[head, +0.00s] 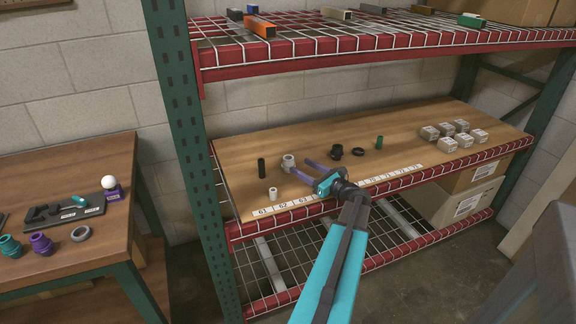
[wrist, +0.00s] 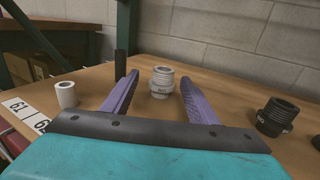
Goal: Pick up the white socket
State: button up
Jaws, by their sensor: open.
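The white socket (head: 288,162) is a pale ribbed piece with a wider collar. It stands upright on the wooden middle shelf (head: 232,165). In the wrist view the white socket (wrist: 162,80) appears between the tips of my two purple fingers, slightly beyond them. My gripper (head: 296,167) is open and empty, low over the shelf, with its fingers pointing at the socket. The gripper also shows in the wrist view (wrist: 160,88). I cannot tell whether either finger touches the socket.
A plain white cylinder (wrist: 66,95) stands to the left. A black tube (wrist: 121,64) is behind the left finger. A black ribbed socket (wrist: 276,117) stands right. A green cylinder (head: 379,142) and several whitish boxes (head: 461,125) are farther right. The red-edged upper shelf (head: 290,50) hangs above.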

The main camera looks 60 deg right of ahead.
aim_at(286, 156)
jog(key=shift+s+d, duration=0.15)
jog(key=shift+s, duration=0.1)
jog(key=shift+w+d, duration=0.2)
jog(key=shift+w, duration=0.15)
jog(key=shift+x, duration=3.8)
jog(key=shift+w+d, duration=0.1)
jog(key=shift+f+p+x, duration=0.2)
jog(key=shift+p+x, duration=0.35)
jog(key=shift+x, duration=1.95)
jog(key=c, duration=1.1)
jog(key=shift+c, duration=0.2)
